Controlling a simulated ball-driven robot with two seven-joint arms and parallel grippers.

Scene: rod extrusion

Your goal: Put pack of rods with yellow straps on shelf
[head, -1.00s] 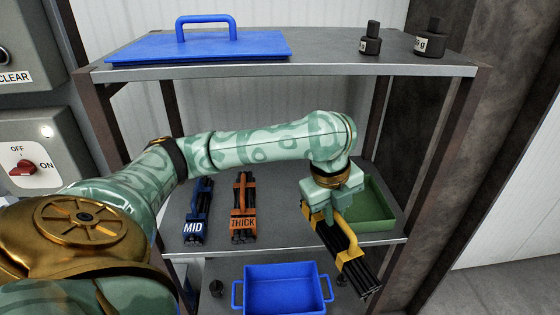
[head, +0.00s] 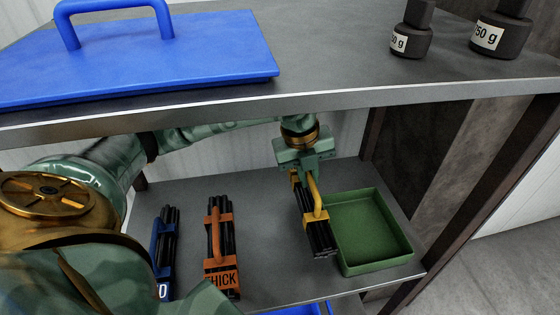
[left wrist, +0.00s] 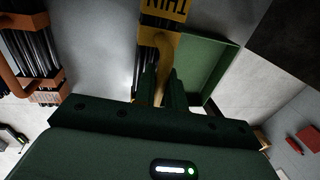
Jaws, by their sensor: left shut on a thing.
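The pack of dark rods with yellow straps (head: 318,236) is at the middle shelf in the head view, between the orange-strapped pack and the green tray. My left gripper (head: 313,178) is shut on the pack's yellow handle from behind. The pack lies lengthwise toward the front; I cannot tell whether it touches the shelf (head: 268,240). In the left wrist view the yellow strap with the label THIN (left wrist: 163,14) shows beyond the gripper fingers (left wrist: 160,88). My right gripper is not in view.
The orange-strapped pack (head: 221,245) and blue-strapped pack (head: 165,252) lie to the left on the same shelf. The green tray (head: 345,262) is close on the right. The upper shelf (head: 330,75) overhangs my arm, bearing a blue lid (head: 170,62) and dark weights (head: 410,35).

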